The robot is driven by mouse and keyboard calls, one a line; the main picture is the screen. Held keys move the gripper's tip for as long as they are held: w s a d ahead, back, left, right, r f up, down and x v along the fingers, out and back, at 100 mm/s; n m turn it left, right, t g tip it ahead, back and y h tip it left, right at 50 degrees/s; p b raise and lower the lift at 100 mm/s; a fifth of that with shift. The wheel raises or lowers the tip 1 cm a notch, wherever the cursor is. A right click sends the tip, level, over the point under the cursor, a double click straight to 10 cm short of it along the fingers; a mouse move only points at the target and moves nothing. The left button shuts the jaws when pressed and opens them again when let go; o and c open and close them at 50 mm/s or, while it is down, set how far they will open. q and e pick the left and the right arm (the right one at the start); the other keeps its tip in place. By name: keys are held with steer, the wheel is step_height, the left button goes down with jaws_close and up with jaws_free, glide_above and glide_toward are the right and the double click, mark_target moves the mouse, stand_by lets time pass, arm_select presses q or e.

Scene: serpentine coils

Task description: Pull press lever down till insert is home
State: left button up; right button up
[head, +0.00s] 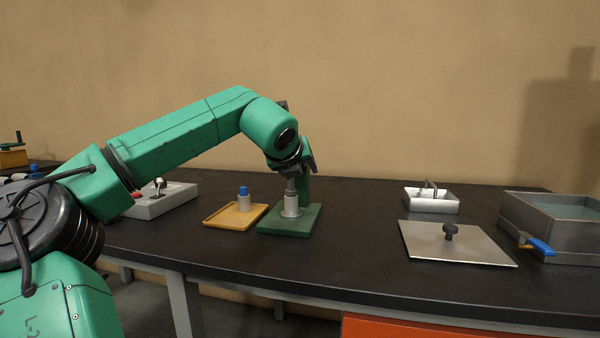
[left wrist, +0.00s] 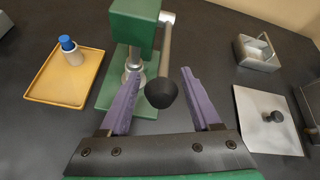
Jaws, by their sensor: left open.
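The green press stands on a green base plate (head: 290,219) on the table, partly hidden by my left arm in the head view. In the left wrist view its green head (left wrist: 134,28) is at top left, above a grey cylinder (left wrist: 132,76). The press lever (left wrist: 166,45) is a metal rod at the head's right side, ending in a black ball knob (left wrist: 161,93). My left gripper (left wrist: 162,73) is open, its purple fingers on either side of the knob with gaps showing. Whether an insert sits under the ram is unclear. My right gripper is out of view.
Left of the press is a yellow tray (head: 211,220) with a blue-capped grey cylinder (head: 243,200). To the right are a small white bin (head: 432,206), a flat plate with black knob (head: 455,250) and a grey tank (head: 550,218). Table between is clear.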

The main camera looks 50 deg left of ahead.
arm_select(q)
steer(key=v, duration=1.4)
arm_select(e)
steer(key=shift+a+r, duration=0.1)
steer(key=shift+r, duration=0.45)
